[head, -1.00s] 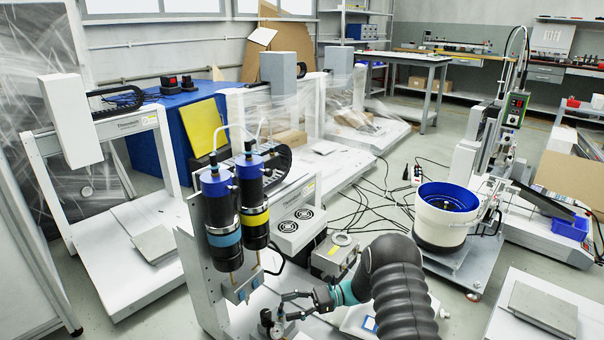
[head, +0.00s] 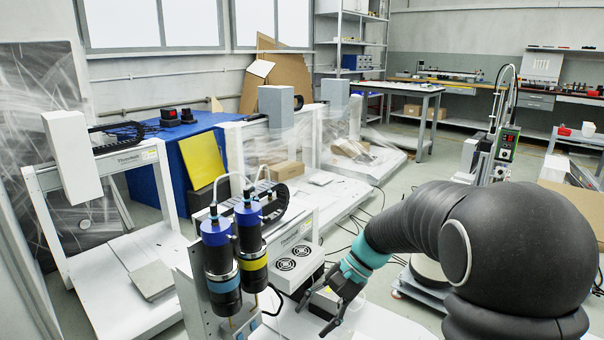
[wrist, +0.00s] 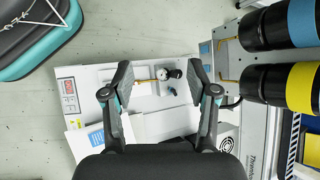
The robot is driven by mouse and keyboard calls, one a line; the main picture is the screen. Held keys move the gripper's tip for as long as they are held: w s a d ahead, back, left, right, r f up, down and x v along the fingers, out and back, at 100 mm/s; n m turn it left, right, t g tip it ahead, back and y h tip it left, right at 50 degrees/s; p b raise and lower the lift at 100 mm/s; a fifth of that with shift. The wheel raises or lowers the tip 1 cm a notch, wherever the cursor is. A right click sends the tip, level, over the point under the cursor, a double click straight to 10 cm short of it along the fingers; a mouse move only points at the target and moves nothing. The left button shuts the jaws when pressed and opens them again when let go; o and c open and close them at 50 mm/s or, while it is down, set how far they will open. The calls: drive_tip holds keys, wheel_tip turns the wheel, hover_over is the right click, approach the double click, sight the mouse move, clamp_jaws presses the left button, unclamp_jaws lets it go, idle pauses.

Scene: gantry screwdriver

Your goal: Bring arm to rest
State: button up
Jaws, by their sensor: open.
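My gripper (head: 334,308) is raised in front of the gantry machine with two dark cylinders (head: 221,268), to the right of them in the head view. In the wrist view my gripper (wrist: 160,85) has its two fingers spread wide, with nothing held between them. Below and beyond the fingertips in the wrist view lies a white work surface with a small round metal part and black knob (wrist: 166,74). The fingers are apart from these. My black-sleeved arm hides much of the right of the head view.
The cylinders, blue-banded (wrist: 283,25) and yellow-banded (wrist: 279,87), stand close to the right finger in the wrist view. A white box with two fans (head: 295,262) stands behind my gripper. More white gantry frames (head: 100,165) stand at the left. Open floor shows toward the back.

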drive_tip(key=s+d+r+n+t+h+p, duration=0.2)
drive_tip(key=s+d+r, duration=0.4)
drive_tip(key=s, duration=0.3)
drive_tip(key=s+d+r+n+t+h+p, duration=0.3)
drive_tip(key=s+d+r+n+t+h, duration=0.1)
drive_tip(key=s+r, duration=0.4)
drive_tip(key=shift+s+d+t+h, duration=0.8)
drive_tip(key=shift+s+d+t, duration=0.2)
drive_tip(key=shift+d+t, duration=0.35)
